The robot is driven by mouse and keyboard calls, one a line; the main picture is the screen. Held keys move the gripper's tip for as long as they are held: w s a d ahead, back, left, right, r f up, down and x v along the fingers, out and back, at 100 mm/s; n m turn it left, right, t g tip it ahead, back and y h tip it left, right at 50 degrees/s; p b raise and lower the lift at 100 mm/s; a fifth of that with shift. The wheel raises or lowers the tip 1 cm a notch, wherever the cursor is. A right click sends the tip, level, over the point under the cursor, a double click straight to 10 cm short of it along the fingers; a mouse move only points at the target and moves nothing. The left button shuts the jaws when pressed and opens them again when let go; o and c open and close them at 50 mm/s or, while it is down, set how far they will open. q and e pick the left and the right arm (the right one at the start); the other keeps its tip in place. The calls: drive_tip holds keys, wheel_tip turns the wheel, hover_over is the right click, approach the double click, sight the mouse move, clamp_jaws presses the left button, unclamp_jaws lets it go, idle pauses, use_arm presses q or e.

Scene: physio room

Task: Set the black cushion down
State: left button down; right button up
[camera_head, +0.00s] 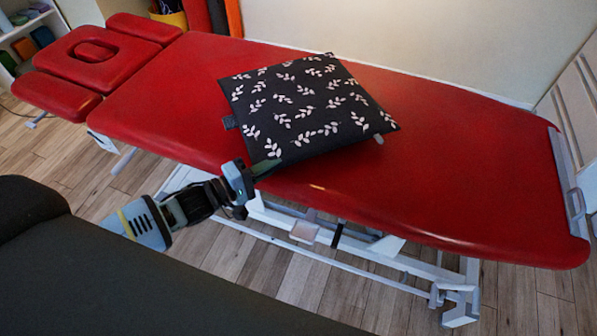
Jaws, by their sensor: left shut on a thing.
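The black cushion (308,105) with white leaf sprigs is over the middle of the red treatment table (460,170). Its near edge looks slightly raised, and I cannot tell how much of its underside touches the table. My left gripper (262,168) is shut on the cushion at its near left corner. The fingertips are partly hidden at the cushion's edge. My right gripper is not in view.
A dark padded surface (130,285) fills the near left. A shelf (28,30) with coloured items stands at the far left.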

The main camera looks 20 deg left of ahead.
use_arm(q)
hover_over(297, 186)
drive_tip(key=shift+a+f, duration=0.15)
drive_tip(key=shift+w+d+f, duration=0.15)
drive_tip(key=shift+d+f, duration=0.1)
drive_tip(key=shift+d, duration=0.05)
drive_tip(key=shift+f, duration=1.6)
drive_tip(key=shift+f, duration=0.15)
drive_tip(key=c, duration=1.5)
unclamp_jaws()
drive_tip(key=shift+a, duration=0.1)
drive_tip(key=shift+c, duration=0.2)
